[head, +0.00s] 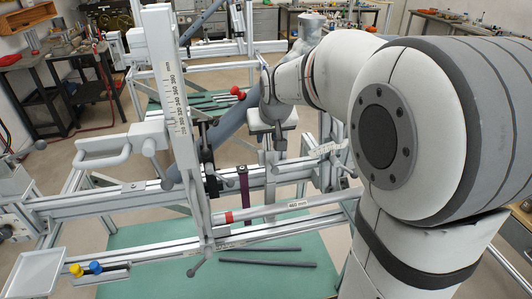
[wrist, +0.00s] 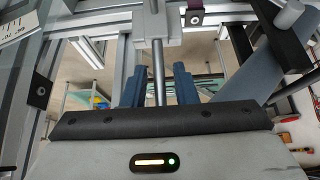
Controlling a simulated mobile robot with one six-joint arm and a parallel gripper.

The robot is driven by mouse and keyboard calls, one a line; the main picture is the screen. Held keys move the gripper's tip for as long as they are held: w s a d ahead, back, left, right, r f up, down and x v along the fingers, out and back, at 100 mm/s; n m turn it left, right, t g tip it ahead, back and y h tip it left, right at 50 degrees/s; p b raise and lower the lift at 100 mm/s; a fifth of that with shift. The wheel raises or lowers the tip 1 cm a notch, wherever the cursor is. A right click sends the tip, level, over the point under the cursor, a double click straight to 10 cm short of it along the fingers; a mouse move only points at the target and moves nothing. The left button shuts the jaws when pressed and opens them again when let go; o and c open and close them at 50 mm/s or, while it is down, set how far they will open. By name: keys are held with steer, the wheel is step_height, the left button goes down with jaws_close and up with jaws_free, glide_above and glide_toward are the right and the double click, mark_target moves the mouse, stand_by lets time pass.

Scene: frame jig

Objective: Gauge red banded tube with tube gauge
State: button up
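A pale grey tube (head: 275,212) with a red band near its left end lies level across the front of the jig, above the green mat, with a "460 mm" label along it. I cannot tell for sure which part is the tube gauge; an upright white scale (head: 177,95) with mm marks stands at the left. My gripper (head: 268,155) points down behind the tube, over the jig rails. In the wrist view its two blue-grey fingers (wrist: 159,88) stand apart, with a thin grey rod (wrist: 158,72) between them and gaps visible on both sides. The banded tube is not clear there.
Aluminium rails (head: 130,190) and clamps surround my gripper. A thick slanted grey tube (head: 226,122) and a purple upright (head: 244,182) are close by. Two dark rods (head: 267,263) lie on the green mat (head: 150,236). A white tray (head: 37,273) is at lower left.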

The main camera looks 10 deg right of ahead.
mark_target(270, 151)
jaws_close()
steer(key=shift+s, duration=0.1)
steer(key=shift+s+r, duration=0.15)
steer(key=shift+s, duration=0.85)
steer(key=shift+s+b, duration=0.1)
steer(key=shift+b, duration=0.2)
steer(key=shift+s+b, duration=0.3)
steer(key=shift+s, duration=0.7)
steer(key=shift+s+f+b, duration=0.2)
steer(key=shift+s+b, duration=0.25)
steer(key=shift+s, duration=0.6)
steer(key=shift+f, duration=0.1)
